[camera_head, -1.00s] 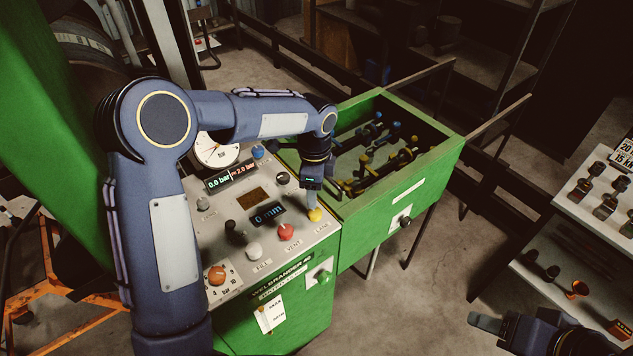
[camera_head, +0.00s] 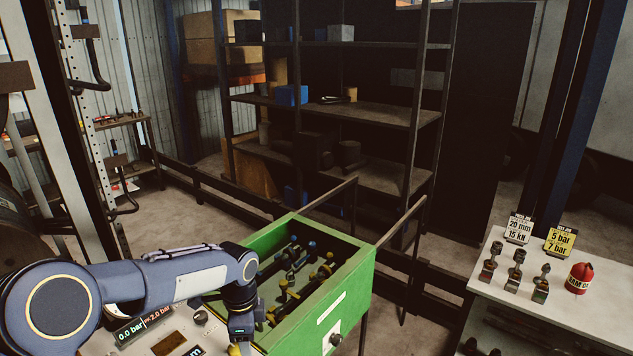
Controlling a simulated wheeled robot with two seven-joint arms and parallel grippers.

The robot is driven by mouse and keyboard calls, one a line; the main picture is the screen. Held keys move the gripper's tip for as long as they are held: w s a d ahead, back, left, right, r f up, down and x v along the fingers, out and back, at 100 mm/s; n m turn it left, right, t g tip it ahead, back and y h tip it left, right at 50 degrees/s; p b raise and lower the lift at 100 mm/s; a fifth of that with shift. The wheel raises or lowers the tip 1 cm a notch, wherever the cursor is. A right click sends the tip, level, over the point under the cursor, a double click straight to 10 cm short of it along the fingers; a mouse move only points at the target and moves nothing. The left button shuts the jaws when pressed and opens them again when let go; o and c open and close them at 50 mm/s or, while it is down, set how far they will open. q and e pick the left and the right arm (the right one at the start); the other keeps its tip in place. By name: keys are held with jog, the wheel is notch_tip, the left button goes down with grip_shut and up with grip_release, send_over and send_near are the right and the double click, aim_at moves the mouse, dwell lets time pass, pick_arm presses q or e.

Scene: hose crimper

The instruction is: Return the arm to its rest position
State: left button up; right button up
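My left arm comes in from the lower left and bends down over the control panel (camera_head: 128,345) of the crimper. My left gripper (camera_head: 239,347) points down at the panel's right edge, next to a yellow knob (camera_head: 233,351). The fingertips are cut by the bottom edge, so I cannot tell if they are open or touch the knob. The display (camera_head: 146,324) reads 0.0 bar and 2.0 bar. My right gripper is out of view.
A green open box (camera_head: 338,285) with several handled tools stands right of the gripper. A shelf rack (camera_head: 380,110) stands behind. Floor shows between.

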pick_arm(q)
jog(key=s+a+r+n+t+h+b, duration=0.1)
jog(key=s+a+r+n, duration=0.35)
jog(key=s, duration=0.25)
jog(key=s+a+r+n+t+h+b, duration=0.1)
jog(key=s+a+r+n+t, duration=0.15)
jog(key=s+r+n, duration=0.35)
jog(key=s+f+n+t+h, duration=0.1)
jog(key=s+f+n, duration=0.1)
jog(key=s+n, duration=0.2)
jog(key=s+d+f+n+t+b, duration=0.1)
jog(key=s+n, duration=0.3)
jog(key=s, duration=0.6)
jog(key=shift+s+f+h, duration=0.25)
jog(key=shift+f+h, duration=0.15)
jog(key=shift+f, duration=0.35)
dwell(0.5)
